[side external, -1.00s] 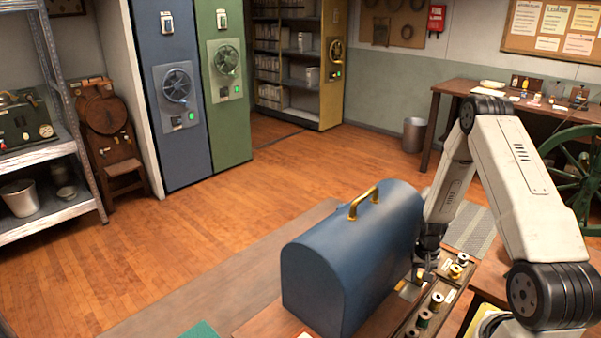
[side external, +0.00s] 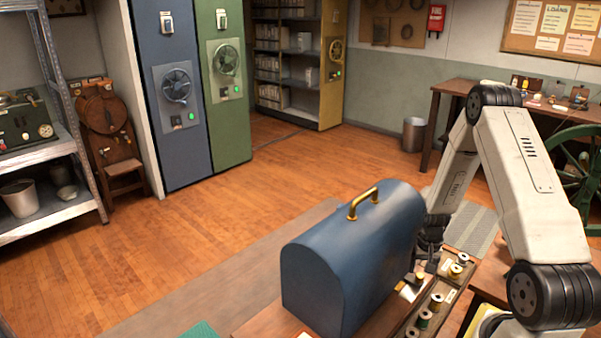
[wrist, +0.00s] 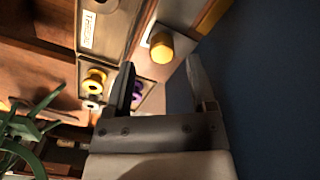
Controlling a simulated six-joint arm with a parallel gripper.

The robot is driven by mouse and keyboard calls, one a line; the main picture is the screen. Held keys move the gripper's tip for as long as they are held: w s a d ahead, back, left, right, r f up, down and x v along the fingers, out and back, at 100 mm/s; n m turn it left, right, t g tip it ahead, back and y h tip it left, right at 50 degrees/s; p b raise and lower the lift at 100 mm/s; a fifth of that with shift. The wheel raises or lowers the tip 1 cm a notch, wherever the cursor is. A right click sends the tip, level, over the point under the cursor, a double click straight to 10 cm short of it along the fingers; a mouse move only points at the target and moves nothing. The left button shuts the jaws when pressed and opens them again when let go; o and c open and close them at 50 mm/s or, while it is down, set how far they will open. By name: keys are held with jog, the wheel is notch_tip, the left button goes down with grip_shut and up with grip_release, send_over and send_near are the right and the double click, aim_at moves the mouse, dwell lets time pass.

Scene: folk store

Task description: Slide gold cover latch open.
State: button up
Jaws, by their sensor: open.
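A blue domed cover (side external: 350,255) with a gold handle on top stands on the wooden bench. A gold latch knob (side external: 419,277) sits on a pale plate low on the cover's right side. In the wrist view the knob (wrist: 173,46) shows beyond the fingertips, close to the blue cover wall (wrist: 275,100). My gripper (wrist: 163,78) is open, with nothing between its fingers, and stands apart from the knob. In the side view my gripper (side external: 432,240) is behind the knob, beside the cover; its fingers are partly hidden there.
A tray of thread spools (side external: 424,319) lies right of the cover; a yellow spool (wrist: 95,78) and a purple spool show near my left finger in the wrist view. The cover wall fills the right of that view. A green wheel (side external: 578,175) stands at the right.

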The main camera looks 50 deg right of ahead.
jog(key=shift+r, duration=2.55)
jog(key=shift+a, duration=0.1)
jog(key=s+a+r+n+g+y, duration=0.1)
jog(key=a+n, duration=0.1)
jog(key=a, duration=0.8)
jog(key=a+r+n+g, duration=0.2)
jog(key=a+n, duration=0.1)
jog(key=a, duration=0.6)
jog(key=w+a+r+n+t+h, duration=0.1)
jog(key=w+a+r+n+t, duration=0.2)
jog(key=a+r, duration=0.7)
notch_tip(320, 180, up, 2)
jog(key=n+t, duration=0.2)
jog(key=n, duration=0.1)
jog(key=shift+w+a+r+t, duration=0.15)
jog(key=shift+w+r+t, duration=0.05)
jog(key=shift+t, duration=0.1)
